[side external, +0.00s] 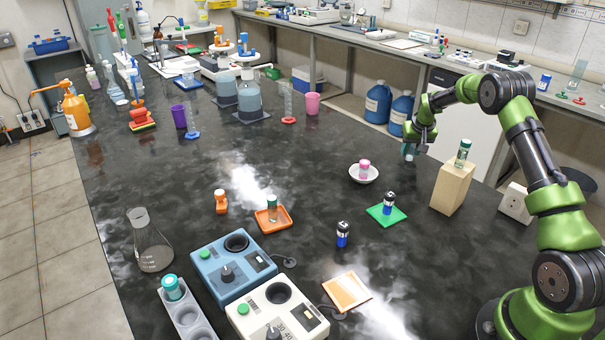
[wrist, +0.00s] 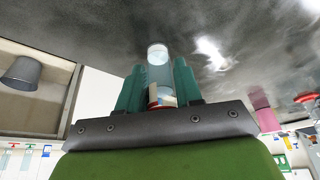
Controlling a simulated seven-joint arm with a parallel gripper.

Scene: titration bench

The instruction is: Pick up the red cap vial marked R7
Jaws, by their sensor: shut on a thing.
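My gripper (side external: 412,143) is near the right edge of the dark bench, pointing down. Its teal fingers (wrist: 158,82) are shut on a clear, pale blue vial (wrist: 158,70) with a red cap and a whitish label. The cap end is nearest the palm, and the body reaches out past the fingertips towards the bench top. The marking on it cannot be read. In the side view only a small pale part of the vial (side external: 408,156) shows below the fingers. I cannot tell whether its base touches the bench.
A pink-capped vial sits in a white bowl (side external: 376,175). A wooden block (side external: 452,190) bears a green-capped vial (side external: 463,153). An orange tray (side external: 285,222), a flask (side external: 152,250) and two instruments are further left.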

